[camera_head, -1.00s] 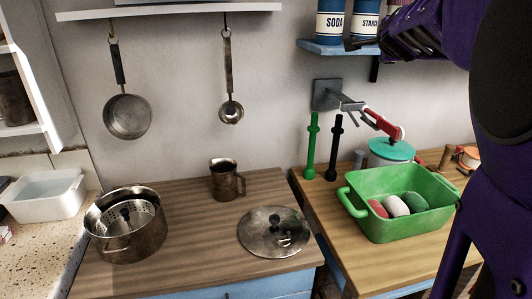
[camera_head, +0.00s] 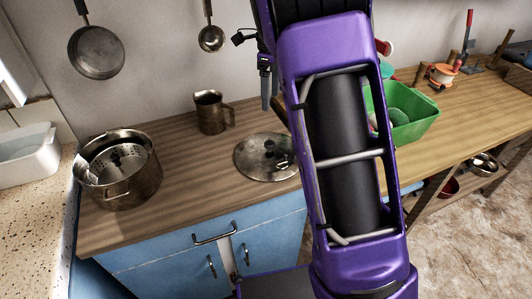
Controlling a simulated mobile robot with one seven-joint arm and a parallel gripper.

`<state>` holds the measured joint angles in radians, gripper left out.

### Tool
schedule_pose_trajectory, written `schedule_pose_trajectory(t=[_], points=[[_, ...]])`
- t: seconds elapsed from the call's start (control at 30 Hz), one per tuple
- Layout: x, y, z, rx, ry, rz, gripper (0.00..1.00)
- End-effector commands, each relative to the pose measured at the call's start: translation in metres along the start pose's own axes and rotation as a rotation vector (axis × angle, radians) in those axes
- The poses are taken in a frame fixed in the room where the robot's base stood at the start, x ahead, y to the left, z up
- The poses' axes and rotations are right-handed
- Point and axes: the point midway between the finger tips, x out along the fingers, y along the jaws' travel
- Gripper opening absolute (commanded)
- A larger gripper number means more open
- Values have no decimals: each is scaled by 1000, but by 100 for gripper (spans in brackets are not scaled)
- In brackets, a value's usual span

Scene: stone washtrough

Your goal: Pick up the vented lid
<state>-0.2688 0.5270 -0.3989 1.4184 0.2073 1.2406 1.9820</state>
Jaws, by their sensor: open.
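A round, flat metal lid (camera_head: 264,157) with a dark handle lies on the wooden counter, right of the middle. I cannot make out vent holes in it. A perforated metal piece with a dark knob (camera_head: 117,158) sits tilted inside the metal pot (camera_head: 130,187) at the left of the counter. My gripper (camera_head: 267,92) shows only in part, pointing down above the back of the counter, beyond the flat lid and higher than it. It is open and appears empty. My purple arm hides part of it and the area right of the lid.
A metal mug (camera_head: 211,113) stands behind the lid. A pan (camera_head: 96,52) and a ladle (camera_head: 211,38) hang on the wall. A green basin (camera_head: 412,118) stands on the right table, partly behind my arm. Bare counter lies between pot and lid.

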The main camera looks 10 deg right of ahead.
Motion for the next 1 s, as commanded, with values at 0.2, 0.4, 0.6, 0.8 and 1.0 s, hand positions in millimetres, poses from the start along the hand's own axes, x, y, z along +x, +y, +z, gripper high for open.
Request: schedule_pose_trajectory(t=[0.2,0.4,0.6,0.8,1.0], points=[[52,1,0,-3,2,2,77],[90,1,0,-2,0,1,77],[104,0,0,-3,-2,-2,77],[120,2,0,-3,0,0,77],[150,3,0,-4,-1,-1,77]])
